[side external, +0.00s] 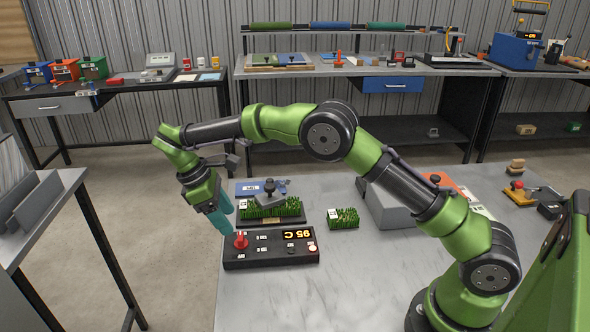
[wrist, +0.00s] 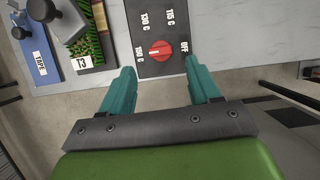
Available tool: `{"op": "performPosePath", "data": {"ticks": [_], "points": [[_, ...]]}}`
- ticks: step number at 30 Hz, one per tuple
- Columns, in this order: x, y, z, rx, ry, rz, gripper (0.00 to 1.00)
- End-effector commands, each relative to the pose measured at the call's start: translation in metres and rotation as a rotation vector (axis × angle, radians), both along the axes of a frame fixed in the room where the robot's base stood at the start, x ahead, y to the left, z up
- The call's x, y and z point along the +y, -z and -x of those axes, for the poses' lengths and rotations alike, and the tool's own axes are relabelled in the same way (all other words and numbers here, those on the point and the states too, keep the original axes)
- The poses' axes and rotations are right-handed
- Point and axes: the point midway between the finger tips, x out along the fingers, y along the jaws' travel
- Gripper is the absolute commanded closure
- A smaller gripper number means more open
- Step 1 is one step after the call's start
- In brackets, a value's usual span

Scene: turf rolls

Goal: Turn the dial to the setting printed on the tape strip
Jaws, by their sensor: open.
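The black control box (side external: 270,262) lies on the grey table and shows an orange display (side external: 297,234) reading 95 C upside down. Its red dial (side external: 240,240) also shows in the wrist view (wrist: 161,50), ringed by OFF, 115 C, 130 C and 150 C labels. A pale mark on the dial lies on its lower left side, near 150 C. My gripper (wrist: 160,68) has two teal fingers spread apart, one either side of the dial and nothing between them.
A turf strip (side external: 285,209) with a grey tool (side external: 268,193) on it lies behind the box. A small turf piece (side external: 343,217) sits to its right. The table's front middle is clear. Its left edge is close to the dial.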

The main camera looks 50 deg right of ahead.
Motion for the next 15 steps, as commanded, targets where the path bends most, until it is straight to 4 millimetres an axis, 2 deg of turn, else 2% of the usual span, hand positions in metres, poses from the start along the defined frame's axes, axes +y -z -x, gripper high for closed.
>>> {"op": "performPosePath", "data": {"ticks": [1, 6, 15], "points": [[0.004, -0.010, -0.004, -0.005, 0.000, 0.001, 0.38], [0.011, -0.035, -0.011, -0.003, 0.000, 0.001, 0.38], [0.016, -0.053, -0.015, 0.000, -0.001, 0.000, 0.38]]}}
